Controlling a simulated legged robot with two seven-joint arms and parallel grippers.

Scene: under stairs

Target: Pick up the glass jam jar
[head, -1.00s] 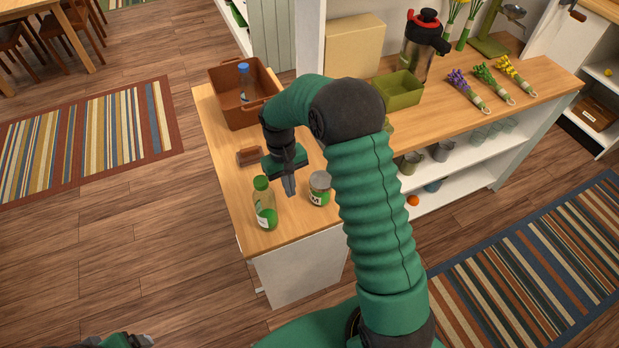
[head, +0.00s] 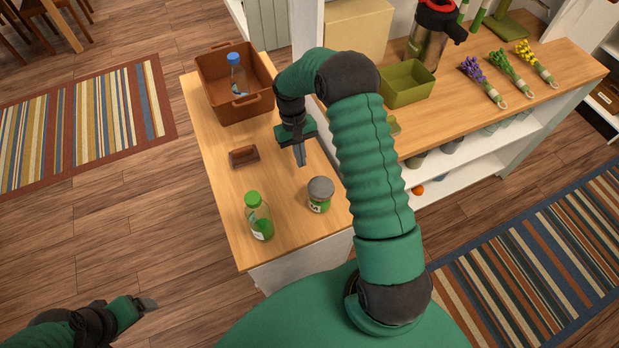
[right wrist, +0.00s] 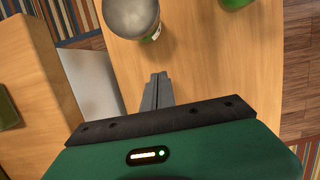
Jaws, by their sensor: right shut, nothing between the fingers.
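The glass jam jar (head: 320,195) has a grey lid and a green-and-white label. It stands upright near the front end of the wooden counter. In the right wrist view the jar (right wrist: 131,16) is cut by the top edge. My right gripper (head: 302,160) is shut and empty above the counter, behind the jar and apart from it; its closed fingers also show in the right wrist view (right wrist: 157,84). My left gripper (head: 148,304) is low at the bottom left, over the floor, far from the jar; its jaws are too small to judge.
A green-capped bottle (head: 258,217) stands left of the jar. A small brown block-like item (head: 244,156) lies behind the bottle. A brown crate (head: 254,112) holding a blue-capped bottle (head: 236,75) is farther back. A green tray (head: 407,91) sits on the right counter. Bare counter surrounds the jar.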

